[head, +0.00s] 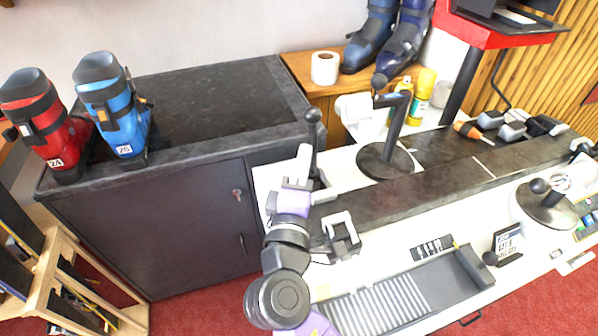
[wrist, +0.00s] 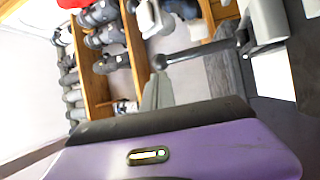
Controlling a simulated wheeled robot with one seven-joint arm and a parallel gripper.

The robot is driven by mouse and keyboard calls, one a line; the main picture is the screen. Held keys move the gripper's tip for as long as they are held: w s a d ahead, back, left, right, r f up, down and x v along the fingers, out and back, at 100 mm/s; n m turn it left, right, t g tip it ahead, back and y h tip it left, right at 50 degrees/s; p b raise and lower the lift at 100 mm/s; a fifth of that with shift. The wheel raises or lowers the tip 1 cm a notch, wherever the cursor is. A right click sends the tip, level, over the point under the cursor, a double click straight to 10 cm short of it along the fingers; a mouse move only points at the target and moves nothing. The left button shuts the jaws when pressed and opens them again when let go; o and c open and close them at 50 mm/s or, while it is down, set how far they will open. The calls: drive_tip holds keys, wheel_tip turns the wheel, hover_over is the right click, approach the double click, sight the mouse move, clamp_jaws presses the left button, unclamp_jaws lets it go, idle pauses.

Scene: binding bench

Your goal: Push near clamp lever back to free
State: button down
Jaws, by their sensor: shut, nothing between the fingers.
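The near clamp lever (head: 314,143) is a dark rod with a black ball knob, standing roughly upright at the left end of the bench. Its rod and knob also show in the wrist view (wrist: 200,50), running sideways from a dark pivot. My gripper (head: 304,153) has a purple body and pale fingers, and is shut and empty. The lever's foot is partly hidden by my gripper.
A dark cabinet (head: 150,215) with two ski boots stands left. A pale U-shaped clamp part (head: 342,231) is right of my arm. A bent black post (head: 397,125) on a round base stands behind. Another ball-topped lever (head: 545,193) is far right.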

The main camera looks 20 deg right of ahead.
sight(307, 119)
drive_tip(key=p+x, duration=0.1)
drive_tip(key=x, duration=0.6)
drive_tip(key=shift+p, duration=0.4)
drive_tip(key=shift+w+r+g+p, duration=0.3)
drive_tip(key=shift+w+p, duration=0.1)
drive_tip(key=shift+p, duration=0.25)
drive_tip(key=shift+w+d+r+n+g+y+p, duration=0.1)
drive_tip(key=shift+w+n+g+y+p, duration=0.25)
drive_tip(key=shift+w+p, duration=0.55)
drive_tip(key=w+f+n+g+p, duration=0.1)
drive_tip(key=w+f, duration=0.3)
drive_tip(key=w, duration=0.6)
drive_tip(key=shift+g+y, duration=0.45)
drive_tip(key=shift+r, duration=0.1)
